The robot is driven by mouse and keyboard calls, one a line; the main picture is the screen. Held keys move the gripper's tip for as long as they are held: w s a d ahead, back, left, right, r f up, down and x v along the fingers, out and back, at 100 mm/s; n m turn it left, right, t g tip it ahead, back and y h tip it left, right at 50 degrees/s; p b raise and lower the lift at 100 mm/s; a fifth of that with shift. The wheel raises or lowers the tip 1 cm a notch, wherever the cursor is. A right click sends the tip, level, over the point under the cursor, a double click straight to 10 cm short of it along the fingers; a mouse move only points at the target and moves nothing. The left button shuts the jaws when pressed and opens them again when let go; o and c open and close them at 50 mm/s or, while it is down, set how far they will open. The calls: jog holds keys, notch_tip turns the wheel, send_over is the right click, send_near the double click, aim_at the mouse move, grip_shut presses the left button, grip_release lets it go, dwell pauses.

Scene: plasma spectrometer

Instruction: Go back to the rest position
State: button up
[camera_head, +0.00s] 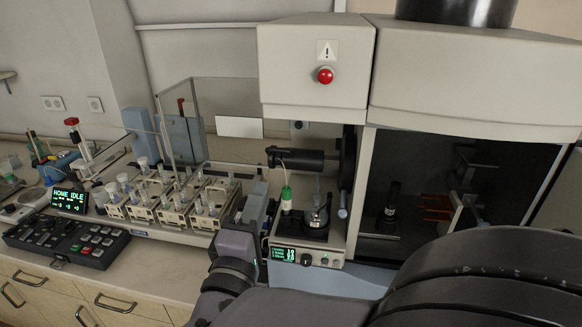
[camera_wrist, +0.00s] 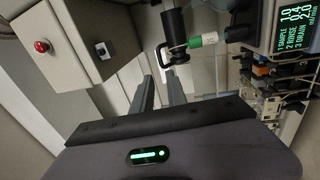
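My arm reaches in from the lower right in the head view, and my gripper (camera_head: 258,192) is just left of the spectrometer's sample station. In the wrist view my gripper (camera_wrist: 160,76) shows two dark fingers apart, with nothing between them. A green-capped white vial (camera_head: 286,197) stands at the station, right of my gripper; it also shows in the wrist view (camera_wrist: 206,40). The station's small display panel (camera_head: 292,256) is lit green, and its readout (camera_wrist: 292,28) shows sample, rinse and drain lines in the wrist view.
Racks of vials (camera_head: 170,200) stand left of my gripper on the bench. A control keypad (camera_head: 65,240) and a "HOME IDLE" display (camera_head: 70,200) lie farther left. The spectrometer housing with a red button (camera_head: 325,76) stands behind. The open dark chamber (camera_head: 420,190) is at right.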

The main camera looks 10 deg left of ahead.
jog(key=s, duration=0.2)
jog(key=shift+s+f, duration=0.25)
jog(key=shift+s, duration=0.1)
jog(key=shift+w, duration=0.1)
jog(key=w+d+f+m+g+y+b, duration=0.2)
jog(key=w+d+m+g+y, duration=0.25)
jog(key=d+m, duration=0.45)
jog(key=s+d+f+m+g+h, duration=0.1)
jog(key=s+d+f+m+g, duration=0.3)
jog(key=s, duration=0.5)
jog(key=s+d+f+m+g+h, duration=0.1)
jog(key=s+d+f+m+g, duration=0.4)
jog(key=s+d+m, duration=0.3)
jog(key=shift+s+d+f+m+g+b, duration=0.3)
jog(key=shift+s+d, duration=0.4)
jog(key=shift+s, duration=0.55)
